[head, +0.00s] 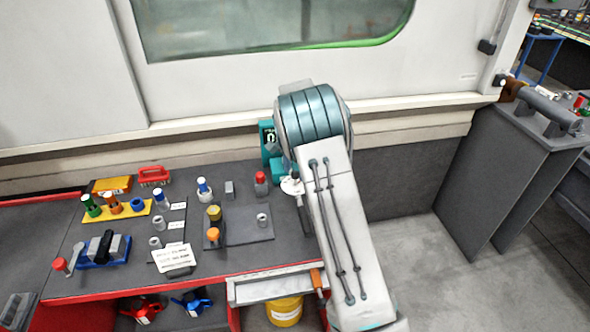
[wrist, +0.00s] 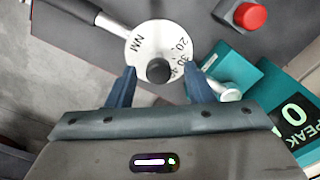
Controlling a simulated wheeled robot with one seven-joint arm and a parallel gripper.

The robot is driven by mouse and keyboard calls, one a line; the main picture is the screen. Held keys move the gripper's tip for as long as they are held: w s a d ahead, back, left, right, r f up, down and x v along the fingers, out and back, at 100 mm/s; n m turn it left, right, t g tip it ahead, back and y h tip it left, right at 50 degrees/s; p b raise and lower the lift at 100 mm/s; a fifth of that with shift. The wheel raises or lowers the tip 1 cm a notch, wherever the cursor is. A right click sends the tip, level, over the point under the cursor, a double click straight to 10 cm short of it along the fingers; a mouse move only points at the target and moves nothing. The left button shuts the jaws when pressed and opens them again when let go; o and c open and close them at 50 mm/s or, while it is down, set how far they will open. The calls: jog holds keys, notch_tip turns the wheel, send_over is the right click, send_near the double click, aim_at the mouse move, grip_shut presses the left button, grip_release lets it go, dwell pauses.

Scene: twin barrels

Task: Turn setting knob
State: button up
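A silver shaft with a black handle (wrist: 75,8) runs from the dial to the upper left. My gripper (wrist: 160,68) is open in the wrist view, one blue fingertip on each side of the knob with visible gaps. I cannot tell how far the fingertips are above the dial. In the head view the white dial (head: 291,186) shows partly beside my arm, and my gripper is hidden.
A teal tester (wrist: 283,108) with a display reading PEAK 0 stands right of the dial. A red-capped item (wrist: 250,15) is near the dial. The workbench (head: 120,275) holds several bottles and tools to the left.

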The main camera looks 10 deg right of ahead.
notch_tip(320, 180, up, 14)
jog(key=shift+b, duration=0.35)
dwell(0.4)
jog(key=shift+f, duration=0.1)
jog(key=s+r+n+t, duration=0.1)
jog(key=s+r+n, duration=0.15)
jog(key=s, duration=0.65)
jog(key=s+r+n, duration=0.2)
jog(key=s+r, duration=0.2)
jog(key=s, duration=0.4)
jog(key=s+f+n+t, duration=0.1)
jog(key=s+f+n, duration=0.1)
jog(key=s, duration=0.8)
jog(key=s+f+n+t, duration=0.1)
jog(key=s+f+n, duration=0.2)
jog(key=s, duration=0.7)
jog(key=shift+f+n, duration=0.2)
jog(key=shift+n, duration=0.35)
